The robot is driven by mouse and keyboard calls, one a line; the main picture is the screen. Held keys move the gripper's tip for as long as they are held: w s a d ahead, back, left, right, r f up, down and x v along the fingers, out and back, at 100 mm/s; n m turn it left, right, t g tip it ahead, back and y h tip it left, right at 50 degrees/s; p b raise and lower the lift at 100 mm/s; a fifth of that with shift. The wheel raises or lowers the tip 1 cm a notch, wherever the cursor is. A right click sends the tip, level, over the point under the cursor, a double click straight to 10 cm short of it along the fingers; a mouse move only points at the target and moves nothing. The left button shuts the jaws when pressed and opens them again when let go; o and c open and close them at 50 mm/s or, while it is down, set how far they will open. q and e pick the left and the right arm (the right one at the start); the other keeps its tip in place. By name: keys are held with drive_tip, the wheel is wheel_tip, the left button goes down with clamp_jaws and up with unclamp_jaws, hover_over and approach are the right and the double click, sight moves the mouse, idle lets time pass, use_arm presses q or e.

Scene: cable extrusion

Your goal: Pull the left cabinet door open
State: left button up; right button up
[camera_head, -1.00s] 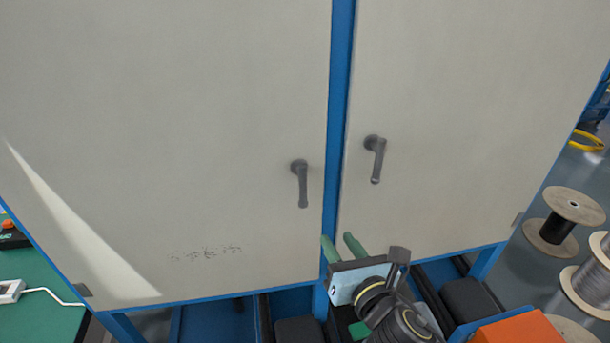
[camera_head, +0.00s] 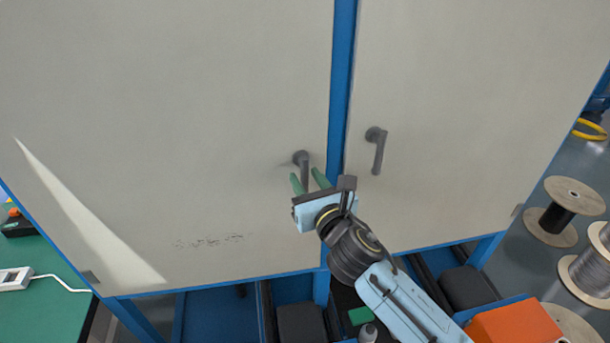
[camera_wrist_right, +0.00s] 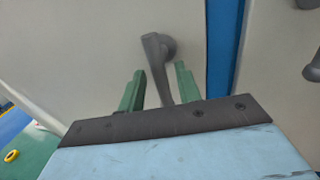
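The left cabinet door (camera_head: 170,120) is a large beige panel and stands closed in its blue frame. Its dark grey handle (camera_head: 301,160) hangs downward near the door's right edge. My right gripper (camera_head: 309,180) is at this handle, with its green fingers open. In the right wrist view the handle (camera_wrist_right: 158,62) runs down between the two fingers (camera_wrist_right: 160,88), apart from both as far as I can see. The handle's lower end is hidden behind the gripper. My left gripper is not in view.
The right cabinet door (camera_head: 450,110) is closed, with its own handle (camera_head: 378,150). Cable spools (camera_head: 566,208) stand on the floor at the right. A green table (camera_head: 40,310) is at the lower left. An orange box (camera_head: 515,325) sits at the lower right.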

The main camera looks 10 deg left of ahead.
drive_tip(key=shift+w+a, duration=0.4)
drive_tip(key=shift+w, duration=0.2)
clamp_jaws()
